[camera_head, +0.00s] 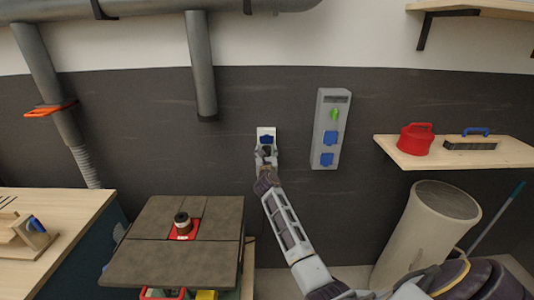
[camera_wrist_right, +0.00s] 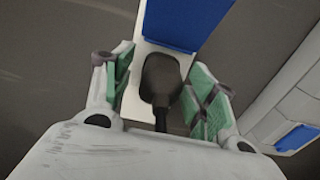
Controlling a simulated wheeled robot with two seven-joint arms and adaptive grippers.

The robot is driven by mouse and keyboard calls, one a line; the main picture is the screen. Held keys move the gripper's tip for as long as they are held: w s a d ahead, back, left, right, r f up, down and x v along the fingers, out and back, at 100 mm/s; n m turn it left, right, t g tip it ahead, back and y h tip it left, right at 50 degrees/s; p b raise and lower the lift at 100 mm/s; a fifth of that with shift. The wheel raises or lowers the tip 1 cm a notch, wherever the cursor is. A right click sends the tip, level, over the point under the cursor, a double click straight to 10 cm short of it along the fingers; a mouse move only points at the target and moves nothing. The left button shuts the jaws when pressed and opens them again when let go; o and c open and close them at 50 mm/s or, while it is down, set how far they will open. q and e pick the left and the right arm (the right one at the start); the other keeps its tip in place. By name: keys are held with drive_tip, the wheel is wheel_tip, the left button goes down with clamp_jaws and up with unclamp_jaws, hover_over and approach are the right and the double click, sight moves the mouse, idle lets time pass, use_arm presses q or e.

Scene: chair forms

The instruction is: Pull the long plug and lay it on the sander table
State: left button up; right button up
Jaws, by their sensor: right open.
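The black plug (camera_wrist_right: 160,76) sits at the white wall socket with a blue flap (camera_head: 266,133), its cable running down toward my wrist. It also shows small and dark in the head view. My right gripper (camera_head: 265,160) is at the socket, with its green-padded fingers (camera_wrist_right: 163,95) open on either side of the plug. A gap shows on both sides. How deep the plug sits is hidden. The sander table (camera_head: 165,262) has a dark grey top with a spindle (camera_head: 182,222) in a red insert, at lower left in the head view. My left gripper is out of view.
A grey outlet box (camera_head: 318,163) with blue covers is right of the socket. A wooden shelf (camera_head: 400,157) holds a red container (camera_head: 415,140) and a brush. A wooden bench (camera_head: 75,215) stands left. A beige cylinder (camera_head: 410,240) stands lower right. The sander top's front is clear.

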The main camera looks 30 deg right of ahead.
idle(0.6)
drive_tip(key=shift+c, duration=0.5)
clamp_jaws()
drive_tip(key=shift+s+a+p, duration=0.1)
drive_tip(key=shift+s+p, duration=0.05)
drive_tip(key=shift+p, duration=0.25)
drive_tip(key=shift+p+v, duration=0.35)
drive_tip(key=shift+v, duration=0.4)
drive_tip(key=shift+s+a, duration=0.1)
drive_tip(key=shift+s, duration=0.05)
drive_tip(key=shift+p+v, duration=0.9)
drive_tip(key=shift+v, duration=0.75)
drive_tip(key=shift+s+a, duration=0.1)
drive_tip(key=shift+s, duration=0.15)
